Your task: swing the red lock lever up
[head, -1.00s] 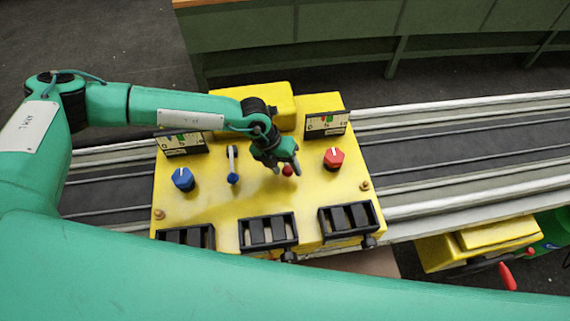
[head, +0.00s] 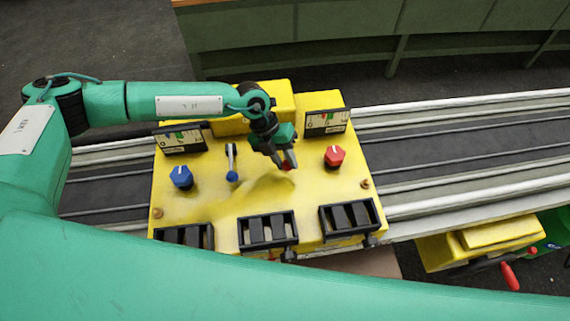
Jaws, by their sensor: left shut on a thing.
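The red lock lever shows only as its red knob (head: 287,167) on the yellow panel (head: 215,207). My left gripper (head: 287,163) reaches down from above and is shut on this red knob. The lever's shaft is hidden behind the gripper, so its angle cannot be told. My right gripper does not show.
A blue-knobbed lever (head: 232,175) and a blue dial (head: 181,177) stand left of the gripper. A red dial (head: 334,157) is close on the right. Two gauges stand at the back, including the right gauge (head: 327,121). Black slotted frames (head: 268,231) line the front.

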